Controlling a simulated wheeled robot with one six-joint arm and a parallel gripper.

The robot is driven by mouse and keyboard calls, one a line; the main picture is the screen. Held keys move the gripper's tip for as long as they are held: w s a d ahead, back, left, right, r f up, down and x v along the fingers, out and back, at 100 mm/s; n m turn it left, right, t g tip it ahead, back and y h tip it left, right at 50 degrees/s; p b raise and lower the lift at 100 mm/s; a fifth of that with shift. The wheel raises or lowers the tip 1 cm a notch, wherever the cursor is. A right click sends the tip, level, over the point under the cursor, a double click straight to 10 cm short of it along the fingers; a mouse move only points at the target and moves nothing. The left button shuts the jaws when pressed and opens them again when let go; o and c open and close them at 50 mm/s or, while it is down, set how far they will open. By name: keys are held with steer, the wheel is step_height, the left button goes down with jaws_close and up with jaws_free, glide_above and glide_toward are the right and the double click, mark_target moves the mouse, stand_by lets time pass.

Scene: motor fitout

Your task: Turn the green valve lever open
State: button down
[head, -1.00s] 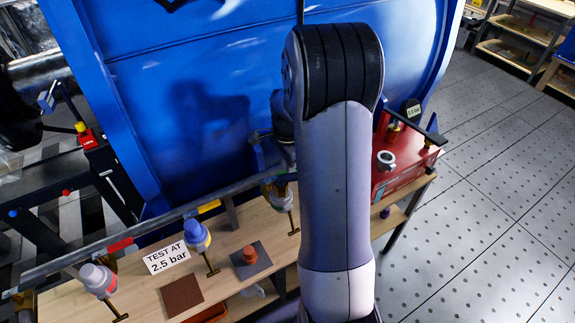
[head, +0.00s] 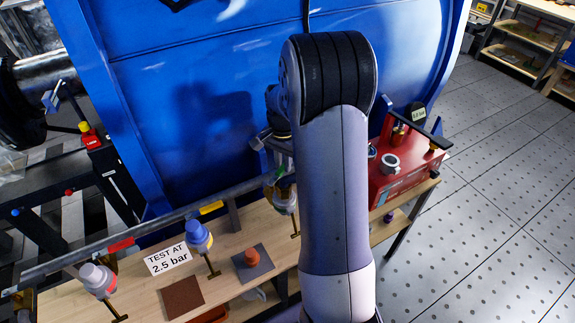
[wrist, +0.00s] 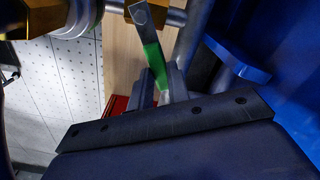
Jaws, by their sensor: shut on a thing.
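The green valve lever (wrist: 153,62) shows in the wrist view as a flat metal bar with a green sleeve, fixed by a bolt at its upper end to the valve on a pipe. My gripper (wrist: 164,88) is shut on the lower end of the lever, a finger on each side. In the head view, a bit of green (head: 276,177) shows at the valve (head: 286,200) on the rail, just left of my arm. My arm hides much of my gripper and part of the valve there.
Valves with a blue cap (head: 199,236) and a pale pink cap (head: 97,278) hang along the rail. A "TEST AT 2.5 bar" sign (head: 168,259) lies on the wooden bench. A red pump box (head: 400,178) stands right of my arm. A large blue tank (head: 190,75) rises behind.

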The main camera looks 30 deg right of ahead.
steer(key=n, duration=0.2)
steer(key=w+a+n, duration=0.1)
steer(key=n, duration=0.1)
steer(key=w+a+n, duration=0.1)
steer(key=n, duration=0.1)
steer(key=shift+w+a+n+b, duration=0.2)
steer(key=shift+a+n+b, duration=0.1)
steer(key=shift+b, duration=0.1)
steer(key=n, duration=0.1)
steer(key=a+n, duration=0.1)
steer(key=shift+w+a+n, duration=0.1)
steer(key=shift+w+n, duration=0.15)
steer(key=shift+n, duration=0.05)
steer(key=shift+a+r+n+b, duration=0.15)
steer(key=shift+a+n, duration=0.25)
steer(key=shift+n, duration=0.35)
steer(key=shift+a+f+n+b, duration=0.15)
steer(key=shift+a+n, duration=0.25)
steer(key=shift+n, duration=0.35)
steer(key=shift+r, duration=0.1)
steer(key=c, duration=1.3)
jaws_free()
steer(key=shift+c, duration=0.2)
step_height(320, 180, up, 11)
steer(key=b, duration=0.1)
